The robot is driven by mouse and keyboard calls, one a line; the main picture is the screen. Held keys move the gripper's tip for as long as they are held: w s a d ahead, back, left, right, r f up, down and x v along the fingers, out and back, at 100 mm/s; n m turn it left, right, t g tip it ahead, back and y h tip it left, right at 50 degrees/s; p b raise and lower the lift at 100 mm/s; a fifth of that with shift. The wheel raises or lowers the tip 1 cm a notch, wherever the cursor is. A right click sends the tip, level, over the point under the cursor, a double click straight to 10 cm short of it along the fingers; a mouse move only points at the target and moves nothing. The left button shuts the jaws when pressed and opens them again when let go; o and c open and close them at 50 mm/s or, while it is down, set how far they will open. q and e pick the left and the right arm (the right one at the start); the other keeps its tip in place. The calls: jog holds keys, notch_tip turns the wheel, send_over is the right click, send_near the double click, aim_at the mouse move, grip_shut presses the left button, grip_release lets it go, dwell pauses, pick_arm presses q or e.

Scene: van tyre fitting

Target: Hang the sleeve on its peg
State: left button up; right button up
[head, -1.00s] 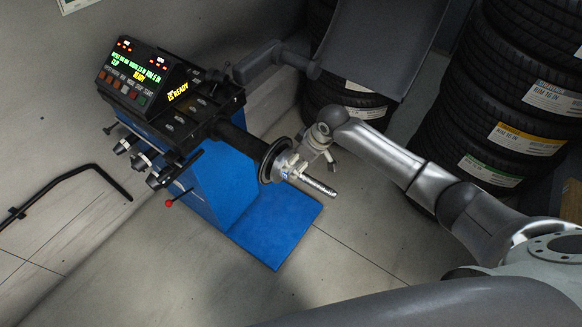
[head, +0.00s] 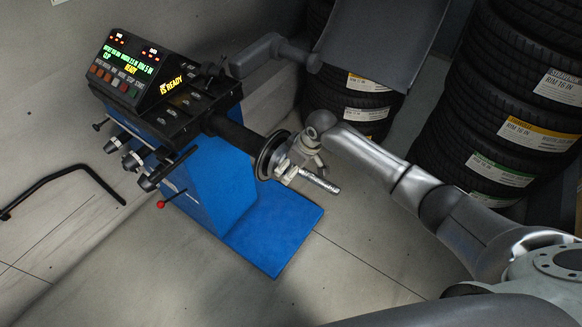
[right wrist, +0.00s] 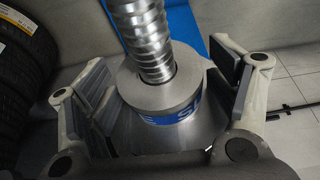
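The sleeve is a grey metal collar with a blue lettered band. It sits around the threaded shaft (head: 318,181) of the blue balancing machine, in front of the black flange (head: 268,158). In the right wrist view the sleeve (right wrist: 165,95) lies between the two finger pads of my right gripper (right wrist: 165,90). The fingers are spread around it, with a gap visible beside the blue band. In the head view my right gripper (head: 303,158) covers part of the sleeve. A short bare peg (head: 99,125) sticks out of the machine's left side. My left gripper is out of view.
Several dark cones (head: 132,160) hang on the machine's side, near a red-knobbed lever (head: 161,204). A black bent arm (head: 270,55) and grey hood (head: 375,35) stand behind. Tyre stacks (head: 500,120) are at the right.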

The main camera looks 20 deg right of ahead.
jog(key=shift+w+a, duration=0.15)
jog(key=shift+a, duration=0.1)
jog(key=shift+a+p, duration=0.1)
jog(key=shift+p, duration=0.35)
